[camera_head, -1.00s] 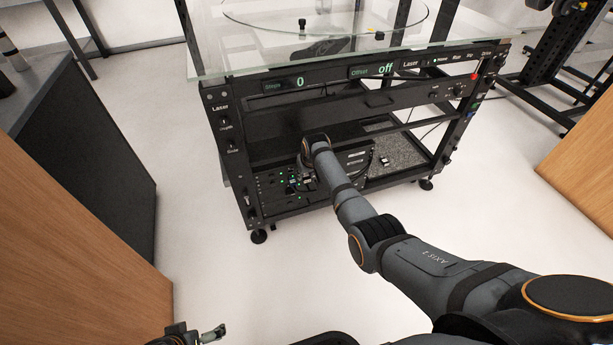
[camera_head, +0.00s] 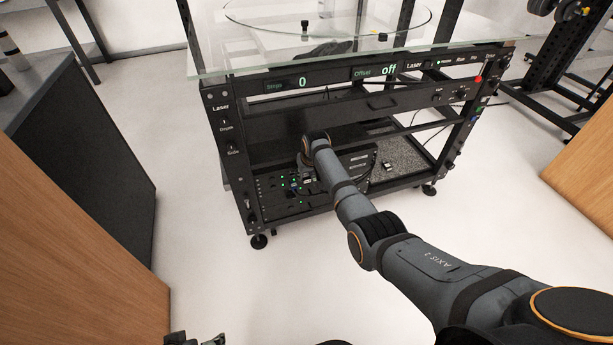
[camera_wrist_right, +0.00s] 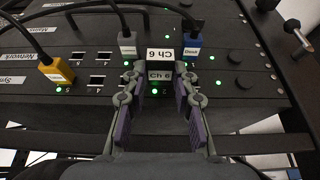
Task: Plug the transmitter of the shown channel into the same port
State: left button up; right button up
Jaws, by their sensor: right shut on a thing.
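In the right wrist view my right gripper (camera_wrist_right: 160,88) is shut on a small block labelled "Ch 6", the transmitter (camera_wrist_right: 160,76), right at the black port panel (camera_wrist_right: 30,108). A second, white "Ch 6" label (camera_wrist_right: 162,55) shows just above it. I cannot tell whether the transmitter is seated in a port. In the head view my right arm covers most of this gripper and the transmitter. My left gripper (camera_head: 200,341) is partly cut off at the bottom edge, and its jaws cannot be judged.
A yellow plug (camera_wrist_right: 57,70), a pale plug (camera_wrist_right: 127,43) and a blue plug (camera_wrist_right: 193,41) sit on the panel, with black cables arching above. Green lights dot it. The turntable rack (camera_head: 345,103) has a glass top (camera_head: 370,55).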

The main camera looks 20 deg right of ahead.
jog(key=shift+w, duration=0.1)
jog(key=o, duration=1.1)
jog(key=v, duration=1.2)
